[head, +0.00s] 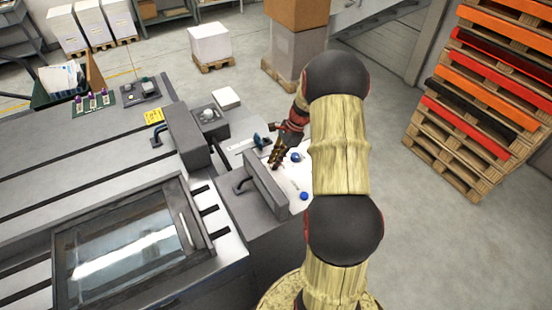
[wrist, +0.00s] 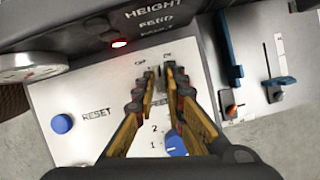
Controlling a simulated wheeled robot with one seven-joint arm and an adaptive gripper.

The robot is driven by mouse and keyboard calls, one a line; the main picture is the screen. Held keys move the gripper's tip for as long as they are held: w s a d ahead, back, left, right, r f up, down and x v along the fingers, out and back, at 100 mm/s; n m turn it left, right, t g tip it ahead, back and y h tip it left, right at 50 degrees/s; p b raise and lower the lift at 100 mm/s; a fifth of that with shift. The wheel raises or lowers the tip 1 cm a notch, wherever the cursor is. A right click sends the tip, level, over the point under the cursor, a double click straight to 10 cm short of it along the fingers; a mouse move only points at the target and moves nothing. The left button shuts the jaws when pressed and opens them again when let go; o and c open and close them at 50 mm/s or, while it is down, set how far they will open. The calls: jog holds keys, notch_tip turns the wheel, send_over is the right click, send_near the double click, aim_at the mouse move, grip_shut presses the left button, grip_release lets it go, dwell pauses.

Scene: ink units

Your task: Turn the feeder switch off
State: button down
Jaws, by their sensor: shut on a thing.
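The feeder switch (wrist: 161,71) is a small dark toggle on a white control panel (wrist: 92,88). In the wrist view it shows between my fingertips, under partly hidden lettering that seems to read OFF and ON. My gripper (wrist: 165,76) is shut on the switch, its yellow and dark fingers coming down over the panel. In the head view my gripper (head: 274,163) is at the panel (head: 297,178), and the switch itself is hidden there. The exact side to which the switch is set is hard to tell.
A blue RESET button (wrist: 62,123) is left of my fingers, and a blue dial (wrist: 175,145) is close below them. A red light (wrist: 119,43) glows above. Blue and orange levers (wrist: 231,65) stand to the right. A grey raised block (head: 264,184) stands beside the panel.

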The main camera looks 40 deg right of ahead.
jog(key=n+g+p, duration=0.1)
jog(key=n, duration=0.1)
jog(key=n+p, duration=0.1)
jog(key=n, duration=0.1)
jog(key=shift+w+r+n+g+y, duration=0.1)
jog(key=shift+w+n+g+y, duration=0.05)
jog(key=shift+n+g+y, duration=0.2)
jog(key=shift+w+n+g+p, duration=0.1)
jog(key=shift+n+g+p, duration=0.75)
jog(key=shift+n, duration=1)
jog(key=c, duration=1.8)
grip_release()
jog(key=shift+c, duration=0.2)
jog(key=v, duration=1.2)
